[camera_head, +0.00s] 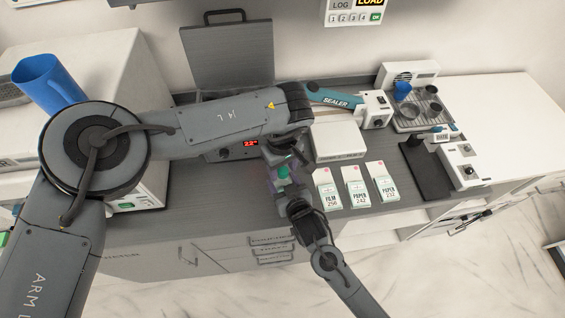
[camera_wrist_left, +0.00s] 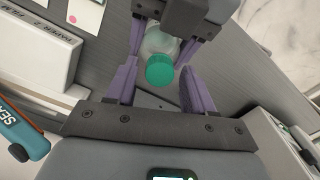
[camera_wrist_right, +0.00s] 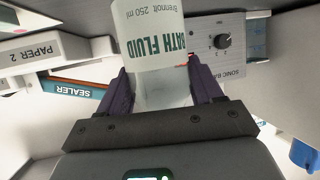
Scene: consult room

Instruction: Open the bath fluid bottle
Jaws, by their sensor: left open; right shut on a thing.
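The bath fluid bottle (camera_wrist_right: 150,40) is translucent white with a label reading "BATH FLUID" and "250 ml". Its green cap (camera_wrist_left: 160,70) is on it, and the cap also shows in the head view (camera_head: 283,172). My right gripper (camera_wrist_right: 165,88) is shut on the bottle's body. My left gripper (camera_wrist_left: 158,92) is open, with its purple fingers on either side of the cap; a gap shows around the cap. In the head view my left arm hides part of the bottle and the left fingers.
A sonic bath unit (camera_wrist_right: 225,45) with a knob stands behind the bottle. A blue jug (camera_head: 48,84) is at the left.

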